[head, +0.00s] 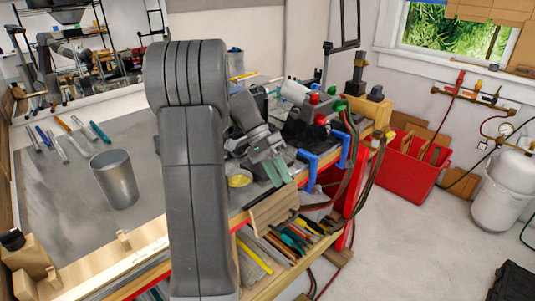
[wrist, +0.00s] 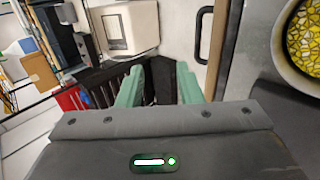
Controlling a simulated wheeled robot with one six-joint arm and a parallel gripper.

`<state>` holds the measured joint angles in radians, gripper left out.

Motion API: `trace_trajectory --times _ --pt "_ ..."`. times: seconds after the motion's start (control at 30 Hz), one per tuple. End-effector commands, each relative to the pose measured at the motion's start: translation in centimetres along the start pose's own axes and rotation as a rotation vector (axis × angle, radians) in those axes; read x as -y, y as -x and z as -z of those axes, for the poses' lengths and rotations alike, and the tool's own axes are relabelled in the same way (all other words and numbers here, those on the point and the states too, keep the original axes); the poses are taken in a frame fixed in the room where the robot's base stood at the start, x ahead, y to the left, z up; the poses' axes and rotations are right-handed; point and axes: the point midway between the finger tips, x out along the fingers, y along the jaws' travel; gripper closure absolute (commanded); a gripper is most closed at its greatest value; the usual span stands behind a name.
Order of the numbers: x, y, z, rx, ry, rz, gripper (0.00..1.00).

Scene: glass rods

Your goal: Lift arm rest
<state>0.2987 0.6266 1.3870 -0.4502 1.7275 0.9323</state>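My gripper (head: 275,170) hangs over the front right of the workbench (head: 155,135) in the head view, beside a small bowl with yellow contents (head: 240,180). In the wrist view, its two green fingers (wrist: 160,78) stand apart with nothing seen held between them. The yellow-filled bowl also shows at the upper right of the wrist view (wrist: 304,40). Several coloured glass rods (head: 62,147) lie on the left of the bench. I cannot pick out an arm rest for certain. My own arm hides the middle of the bench in the head view.
A metal cup (head: 115,180) stands on the bench's left part. Blue clamps (head: 310,170) and hoses (head: 365,160) are at the right end. A shelf below holds coloured rods (head: 290,236). A red bin (head: 410,170) and white tank (head: 505,185) stand on the floor at right.

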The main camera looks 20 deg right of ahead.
Motion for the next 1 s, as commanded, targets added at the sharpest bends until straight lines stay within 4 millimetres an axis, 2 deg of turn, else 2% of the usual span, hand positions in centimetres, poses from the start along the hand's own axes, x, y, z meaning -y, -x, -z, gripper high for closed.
trace_trajectory --times 0.03,0.2,0.4,0.6,1.0 --pt "0.2 1.3 0.0 -0.004 0.000 0.004 0.67" --pt "0.1 5.1 0.0 -0.004 -0.001 0.004 0.67" --pt "0.1 8.0 0.0 -0.003 0.000 0.003 0.67" --pt "0.0 9.1 0.0 -0.002 0.000 0.002 0.67" --pt "0.0 9.2 0.0 -0.002 0.000 0.002 0.67"
